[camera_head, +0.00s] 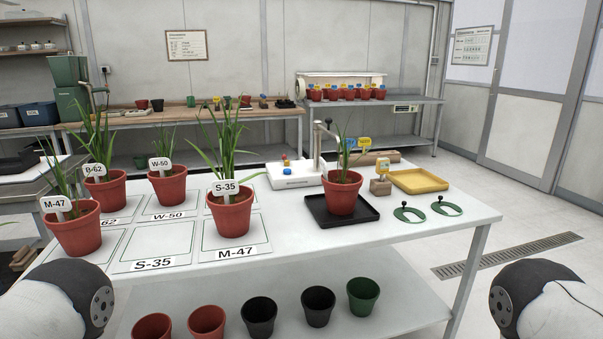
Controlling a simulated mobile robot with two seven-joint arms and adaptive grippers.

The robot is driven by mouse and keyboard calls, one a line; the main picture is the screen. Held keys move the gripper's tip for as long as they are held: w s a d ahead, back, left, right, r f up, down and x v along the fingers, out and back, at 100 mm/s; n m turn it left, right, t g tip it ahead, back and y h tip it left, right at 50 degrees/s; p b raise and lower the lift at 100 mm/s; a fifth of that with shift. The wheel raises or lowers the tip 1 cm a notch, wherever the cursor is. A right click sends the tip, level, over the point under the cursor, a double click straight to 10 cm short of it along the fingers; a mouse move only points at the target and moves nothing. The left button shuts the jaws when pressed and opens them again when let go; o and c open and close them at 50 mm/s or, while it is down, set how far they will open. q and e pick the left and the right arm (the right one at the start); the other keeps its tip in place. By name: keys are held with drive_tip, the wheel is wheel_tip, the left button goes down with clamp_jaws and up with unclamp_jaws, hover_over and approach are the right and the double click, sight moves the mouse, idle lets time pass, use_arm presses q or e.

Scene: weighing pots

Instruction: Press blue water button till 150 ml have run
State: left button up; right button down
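A white water unit (295,179) stands towards the back of the white table. A blue button (286,170) and a small red one (285,157) show on it; whether the blue one is pressed is too small to tell. A grey metal spout (318,140) rises beside it. A red pot (342,193) with a plant stands upright on a black tray (362,212) in front of the spout. No running water is visible, and no amount can be read. Only parts of my arms show at the lower left and lower right corners; neither gripper is in view.
Several labelled potted plants, including S-35 (232,214) and M-47 (77,231), stand at the left among marked squares. Empty pots stand on the lower shelf.

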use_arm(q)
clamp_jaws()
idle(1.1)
